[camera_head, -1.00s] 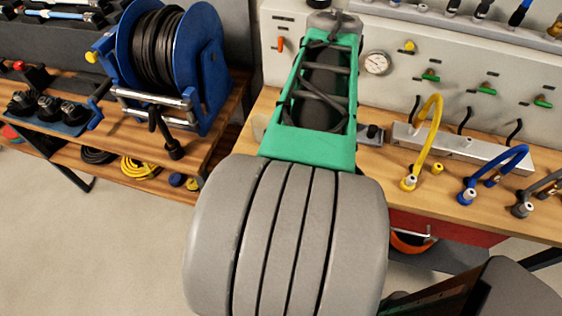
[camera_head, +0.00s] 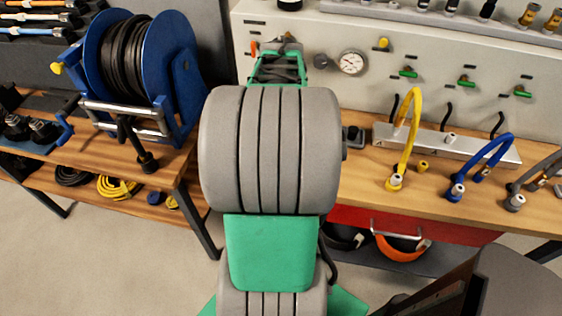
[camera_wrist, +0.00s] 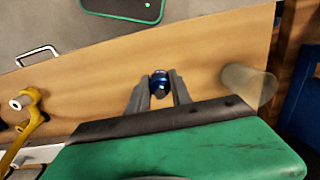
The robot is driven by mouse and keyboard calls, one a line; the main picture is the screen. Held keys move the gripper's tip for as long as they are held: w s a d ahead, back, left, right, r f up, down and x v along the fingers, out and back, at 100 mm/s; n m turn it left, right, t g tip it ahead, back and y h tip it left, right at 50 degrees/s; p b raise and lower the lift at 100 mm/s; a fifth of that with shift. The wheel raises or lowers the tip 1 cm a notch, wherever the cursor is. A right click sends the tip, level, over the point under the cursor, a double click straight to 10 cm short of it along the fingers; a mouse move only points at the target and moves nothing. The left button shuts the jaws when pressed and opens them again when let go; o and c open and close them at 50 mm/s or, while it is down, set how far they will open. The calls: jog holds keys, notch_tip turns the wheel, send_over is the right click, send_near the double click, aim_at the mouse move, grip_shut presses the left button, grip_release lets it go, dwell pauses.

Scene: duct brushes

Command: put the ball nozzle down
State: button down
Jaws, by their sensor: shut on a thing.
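The ball nozzle (camera_wrist: 160,85) is a small dark, shiny blue ball in the middle of the wrist view. My gripper (camera_wrist: 158,88) is shut on it, with one grey finger on each side. The wooden bench top (camera_wrist: 95,85) lies behind it. I cannot tell whether the nozzle touches the wood or hangs above it. In the head view my own arm hides the gripper and the nozzle.
A pale cylinder (camera_wrist: 247,86) stands right of the gripper. A yellow hose (camera_head: 411,130) and a blue hose (camera_head: 487,165) stand by a metal rail (camera_head: 450,147). A gauge (camera_head: 352,62) is on the back panel. A hose reel (camera_head: 150,75) is left.

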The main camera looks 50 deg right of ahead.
jog(key=f+b, duration=0.1)
jog(key=d+f+b, duration=0.1)
jog(key=f, duration=0.1)
jog(key=w+f+b, duration=0.1)
jog(key=f, duration=0.1)
jog(key=shift+d+f, duration=0.15)
jog(key=shift+d, duration=0.15)
jog(key=c, duration=1.2)
grip_release()
jog(key=shift+o, duration=0.2)
notch_tip(320, 180, up, 12)
jog(key=w+a+f+n, duration=0.1)
jog(key=w+a+n, duration=0.15)
jog(key=a, duration=0.35)
jog(key=w+a+f+n+t, duration=0.1)
jog(key=w+a+n, duration=0.15)
jog(key=a, duration=0.25)
jog(key=w+a+f+n, duration=0.1)
jog(key=w+a+n, duration=0.15)
jog(key=a, duration=0.35)
jog(key=a+f+n+t, duration=0.1)
jog(key=a+f+n, duration=0.1)
jog(key=a, duration=0.5)
jog(key=s+a+f+n+t, duration=0.1)
jog(key=a+f+n, duration=0.2)
jog(key=a, duration=0.5)
jog(key=shift+a+n, duration=0.2)
jog(key=shift+n, duration=0.35)
